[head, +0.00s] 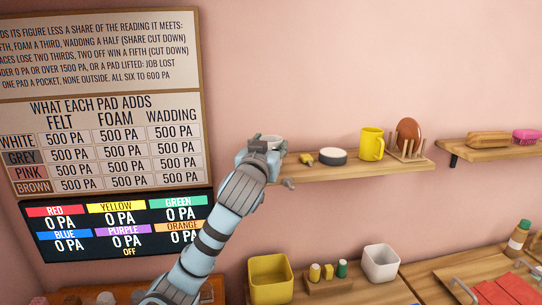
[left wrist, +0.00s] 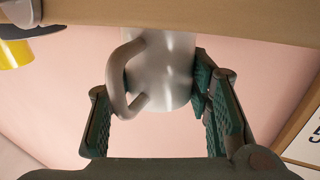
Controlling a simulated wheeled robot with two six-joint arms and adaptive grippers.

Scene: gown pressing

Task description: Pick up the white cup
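The white cup (head: 272,141) is at the left end of the upper wall shelf, partly hidden by my left gripper (head: 258,150). In the left wrist view the cup (left wrist: 168,65) is between the two dark green fingers of my left gripper (left wrist: 158,85), with its curved handle on the left finger's side. The right finger lies against or very near the cup's wall. I cannot tell whether the fingers are clamped on it. The cup looks upright at the shelf board. My right gripper is not in view.
Below stand a yellow bin (head: 270,282) and a white bin (head: 380,263). Sign boards (head: 100,110) hang at left.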

